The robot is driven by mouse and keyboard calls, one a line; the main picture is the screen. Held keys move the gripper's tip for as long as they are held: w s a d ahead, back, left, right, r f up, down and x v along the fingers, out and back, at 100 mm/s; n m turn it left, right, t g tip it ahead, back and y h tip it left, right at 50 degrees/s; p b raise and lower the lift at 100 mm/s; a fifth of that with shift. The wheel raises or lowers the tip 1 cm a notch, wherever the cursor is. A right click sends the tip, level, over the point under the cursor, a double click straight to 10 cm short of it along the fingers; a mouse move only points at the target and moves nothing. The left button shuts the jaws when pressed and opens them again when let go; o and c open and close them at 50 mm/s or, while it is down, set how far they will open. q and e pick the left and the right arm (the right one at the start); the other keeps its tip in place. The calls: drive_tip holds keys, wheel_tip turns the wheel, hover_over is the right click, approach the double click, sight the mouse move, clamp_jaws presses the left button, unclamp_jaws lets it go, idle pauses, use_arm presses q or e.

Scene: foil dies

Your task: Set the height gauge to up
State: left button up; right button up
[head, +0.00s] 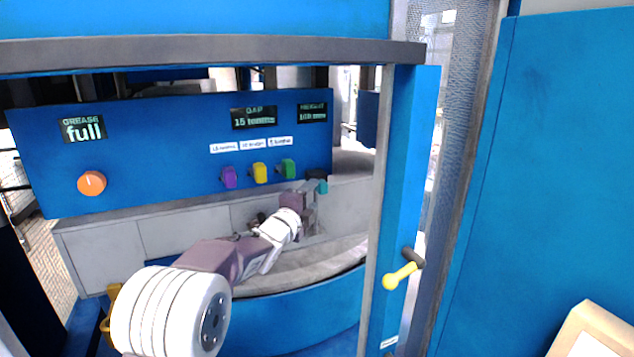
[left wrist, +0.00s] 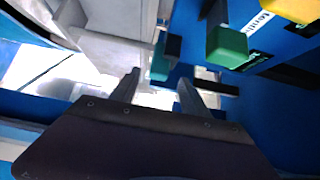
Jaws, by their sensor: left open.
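No part carries a readable "height gauge" label, so I cannot tell for sure which one it is. A small black part with a teal piece (head: 321,187) is at the lower right corner of the blue panel (head: 150,150). The teal piece also shows in the left wrist view (left wrist: 159,64), beyond and between the fingertips. My left gripper (head: 308,200) is open and empty, just below and left of the teal piece in the head view. In the left wrist view its fingers (left wrist: 157,82) point at the teal piece, and contact cannot be told. My right gripper is not in view.
Purple (head: 229,177), yellow (head: 260,172) and green (head: 288,168) blocks stick out of the panel; the green one (left wrist: 228,45) is close to my left gripper. An orange knob (head: 92,183) is at left. A yellow-handled lever (head: 400,275) is on the right post. A grey bar (head: 200,50) crosses above.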

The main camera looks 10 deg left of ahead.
sight(319, 189)
use_arm(q)
drive_tip(key=w+p, duration=0.1)
drive_tip(key=w, duration=0.1)
drive_tip(key=w+p, duration=0.1)
drive_tip(key=w, duration=0.1)
drive_tip(key=w+d+p, duration=0.1)
drive_tip(key=w+p, duration=0.1)
drive_tip(key=shift+w, duration=0.4)
drive_tip(key=shift+w+d, duration=0.1)
drive_tip(key=shift+w, duration=0.3)
drive_tip(key=shift+s+d, duration=0.1)
clamp_jaws()
idle(0.4)
